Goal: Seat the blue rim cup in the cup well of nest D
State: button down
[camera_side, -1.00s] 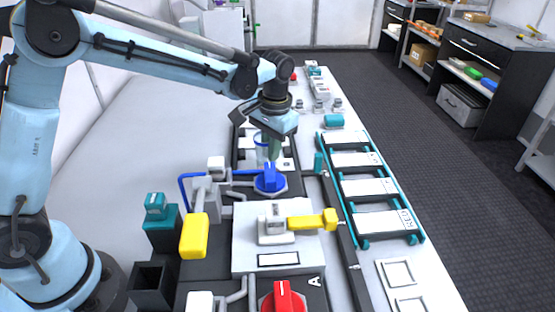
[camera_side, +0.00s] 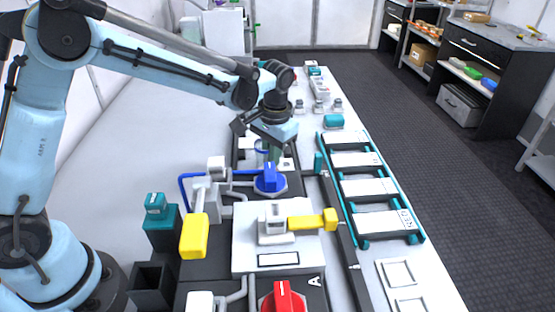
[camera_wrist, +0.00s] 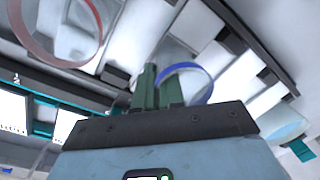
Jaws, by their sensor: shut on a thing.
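My gripper (camera_side: 274,154) has green fingers and points down over the far part of the dark station strip. It is shut on the wall of a clear cup with a blue rim (camera_side: 261,151). In the wrist view the green fingers (camera_wrist: 160,88) are at the left side of the blue rim (camera_wrist: 211,88), and the cup extends to their right. The cup looks about upright, low over a pale station plate. The fingers and the blue valve partly hide its base, so I cannot tell whether it touches the well. No letter D is readable.
A blue valve handle (camera_side: 269,177) stands just in front of the cup. Yellow handles (camera_side: 194,236) and a red knob (camera_side: 283,299) are nearer. A teal-framed rack (camera_side: 371,188) lies to the right. In the wrist view a red-rimmed cup (camera_wrist: 96,18) is at upper left.

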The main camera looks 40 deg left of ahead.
jog(key=c, duration=0.8)
grip_release()
jog(key=shift+o, duration=0.2)
jog(key=shift+r, duration=4)
